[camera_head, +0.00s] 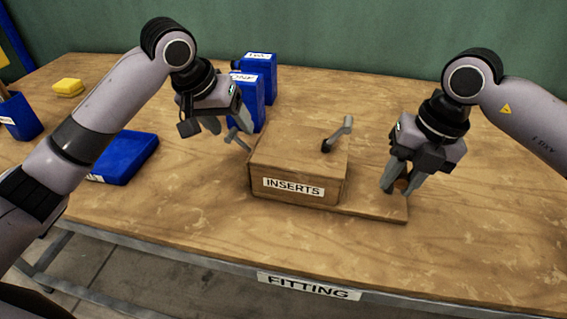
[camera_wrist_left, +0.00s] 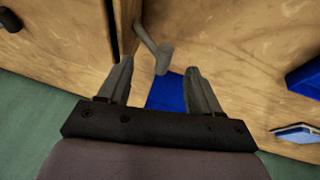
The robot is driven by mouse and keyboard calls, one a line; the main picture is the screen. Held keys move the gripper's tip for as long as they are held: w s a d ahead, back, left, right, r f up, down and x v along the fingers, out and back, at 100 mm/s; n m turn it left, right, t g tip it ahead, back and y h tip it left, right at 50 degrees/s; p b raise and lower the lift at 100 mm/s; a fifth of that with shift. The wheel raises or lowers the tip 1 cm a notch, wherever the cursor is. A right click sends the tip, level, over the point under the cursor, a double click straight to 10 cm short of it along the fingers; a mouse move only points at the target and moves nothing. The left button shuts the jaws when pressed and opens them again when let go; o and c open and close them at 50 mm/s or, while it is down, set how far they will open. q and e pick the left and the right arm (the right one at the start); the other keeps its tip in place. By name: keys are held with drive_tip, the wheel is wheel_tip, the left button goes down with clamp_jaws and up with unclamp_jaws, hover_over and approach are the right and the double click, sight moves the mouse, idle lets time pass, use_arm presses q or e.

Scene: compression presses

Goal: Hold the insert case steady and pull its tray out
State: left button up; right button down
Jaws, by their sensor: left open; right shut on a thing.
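The wooden insert case (camera_head: 290,175), labelled INSERTS, sits on the table in the middle of the head view. A grey handle (camera_head: 237,139) sticks out at its left side and another (camera_head: 338,134) stands at its right top. A thin wooden tray or board (camera_head: 370,207) extends from its right side. My left gripper (camera_head: 228,124) is open by the left handle; in the left wrist view the handle (camera_wrist_left: 156,48) reaches towards the gap between the fingertips (camera_wrist_left: 158,66). My right gripper (camera_head: 395,188) is shut on a small brown knob (camera_head: 402,186) above the board's right end, mostly hidden by the fingers.
Blue containers (camera_head: 261,88) stand behind the case. A flat blue box (camera_head: 125,157) lies to the left, with a yellow block (camera_head: 69,87) and a blue holder (camera_head: 20,118) further left. The table front edge carries a FITTING label (camera_head: 309,287). The right table area is clear.

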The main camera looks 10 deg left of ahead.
use_arm(q)
drive_tip(key=shift+x, duration=2.25)
clamp_jaws()
